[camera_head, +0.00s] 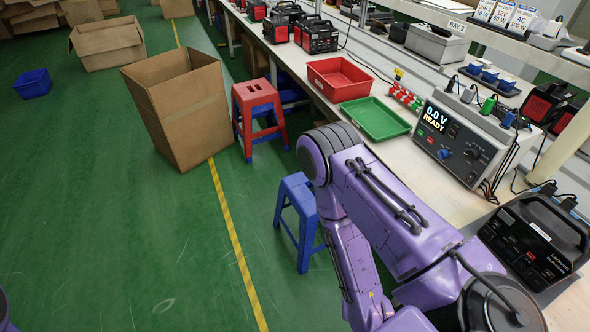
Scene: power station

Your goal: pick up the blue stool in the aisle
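The blue stool (292,189) stands upright on the green floor, between the yellow line and the workbench. My purple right arm crosses in front of its right side and hides part of the seat and legs. The visible part of the arm runs down past the stool to the bottom of the view. The gripper of this arm is not visible. Only a small purple piece of mine shows at the bottom left corner, and my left gripper is not in view.
A red stool (257,101) stands behind the blue one, beside a large open cardboard box (187,108). The workbench (438,190) on the right carries a red tray (338,79), a green tray (375,119) and a test unit (462,141).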

